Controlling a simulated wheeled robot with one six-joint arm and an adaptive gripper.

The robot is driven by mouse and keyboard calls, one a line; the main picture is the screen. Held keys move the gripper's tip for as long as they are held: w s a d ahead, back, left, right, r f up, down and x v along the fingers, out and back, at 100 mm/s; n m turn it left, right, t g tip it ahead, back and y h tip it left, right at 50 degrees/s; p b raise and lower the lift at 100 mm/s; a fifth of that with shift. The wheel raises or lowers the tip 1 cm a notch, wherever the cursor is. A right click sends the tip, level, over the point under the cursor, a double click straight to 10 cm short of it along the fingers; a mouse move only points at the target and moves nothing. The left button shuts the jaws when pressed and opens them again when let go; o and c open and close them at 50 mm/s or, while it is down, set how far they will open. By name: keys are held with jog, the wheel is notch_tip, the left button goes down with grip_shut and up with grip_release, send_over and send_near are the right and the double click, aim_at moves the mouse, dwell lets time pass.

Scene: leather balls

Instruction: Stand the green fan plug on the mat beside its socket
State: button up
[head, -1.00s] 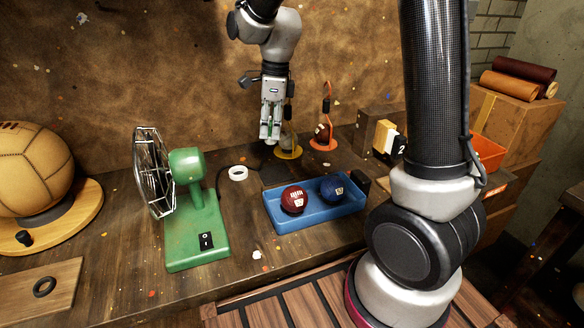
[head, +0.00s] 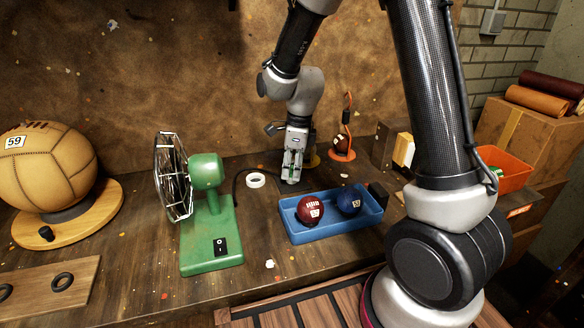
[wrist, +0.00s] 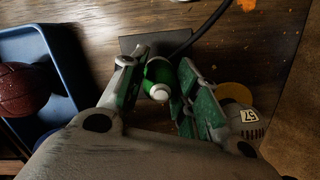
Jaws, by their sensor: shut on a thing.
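My gripper (head: 291,180) is low over the back of the bench, behind the blue tray. In the wrist view my gripper (wrist: 163,95) has its green-padded fingers on either side of the green fan plug (wrist: 158,75), which has a white end. A dark mat (wrist: 128,43) lies under or just beyond the plug; I cannot tell whether they touch. A black cable (wrist: 207,35) runs beside the plug. The green fan (head: 208,215) stands to the left in the head view. I cannot make out the socket for certain.
The blue tray (head: 290,222) holds a red ball (head: 310,209) and a blue ball (head: 350,200). A white tape ring (head: 256,180) lies left of my gripper. An orange stand (head: 342,155) is to its right. A ball numbered 57 (wrist: 243,122) is close to the fingers.

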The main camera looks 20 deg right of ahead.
jog(key=o, duration=1)
jog(key=shift+f, duration=0.1)
jog(key=shift+c, duration=0.2)
notch_tip(320, 180, up, 12)
jog(key=d, duration=0.2)
jog(key=s+d+r+n+t, duration=0.1)
jog(key=s+d+r+n, duration=0.2)
jog(key=s+n, duration=0.4)
jog(key=s+d+r+n+t+h, duration=0.1)
jog(key=s+d+r+n, duration=0.2)
jog(key=s+d+n, duration=0.2)
jog(key=s+d+r+n+t, duration=0.1)
jog(key=s+d+n, duration=0.4)
jog(key=s+n, duration=0.5)
jog(key=shift+s+r+t, duration=0.3)
jog(key=shift+s+r, duration=0.6)
jog(key=shift+s, duration=0.1)
